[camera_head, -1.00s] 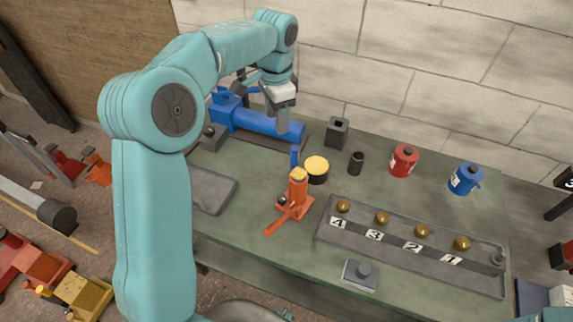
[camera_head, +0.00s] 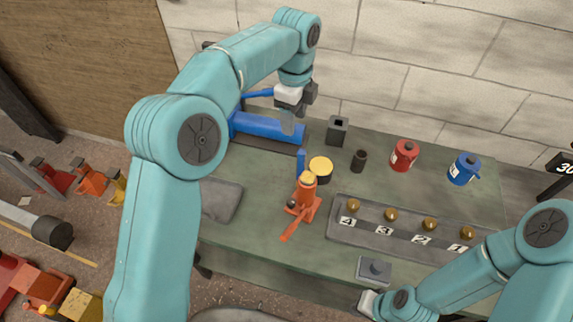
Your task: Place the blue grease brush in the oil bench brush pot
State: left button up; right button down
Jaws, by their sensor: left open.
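My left gripper (camera_head: 298,109) is open above the back left of the bench, in front of the wall and near the blue vise-like body (camera_head: 266,126). I see nothing held between its fingers. A slim upright blue piece (camera_head: 301,161) stands beside the yellow-topped tin (camera_head: 320,170); I cannot tell whether it is the blue grease brush. A dark square holder (camera_head: 338,131) and a small dark round pot (camera_head: 359,160) stand behind; I cannot tell which is the brush pot. My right gripper (camera_head: 368,303) shows only its pale body at the bottom edge; its fingers are hidden.
A grey tray (camera_head: 345,232) with brown balls and number labels lies to the right. Red (camera_head: 404,155) and blue (camera_head: 464,169) cans stand behind it.

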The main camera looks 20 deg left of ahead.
pick_arm(q)
notch_tip(320, 180, down, 2)
jog(key=d+f, duration=0.1)
jog(key=d, duration=0.2)
send_over(301, 160)
jog(key=shift+m, duration=0.3)
notch_tip(301, 160, down, 7)
jog(key=shift+w+d+r, duration=0.15)
jog(key=shift+d+f+p, duration=0.1)
jog(key=shift+f+p, duration=0.25)
jog(key=shift+f, duration=0.25)
jog(key=f, duration=0.1)
jog(key=f+p, duration=0.1)
jog(key=f, duration=0.1)
jog(key=w+f+p, duration=0.1)
jog(key=shift+a+f, duration=0.3)
jog(key=shift+a, duration=0.05)
jog(key=shift+s+d+f, duration=0.1)
jog(key=shift+f, duration=0.25)
grip_shut()
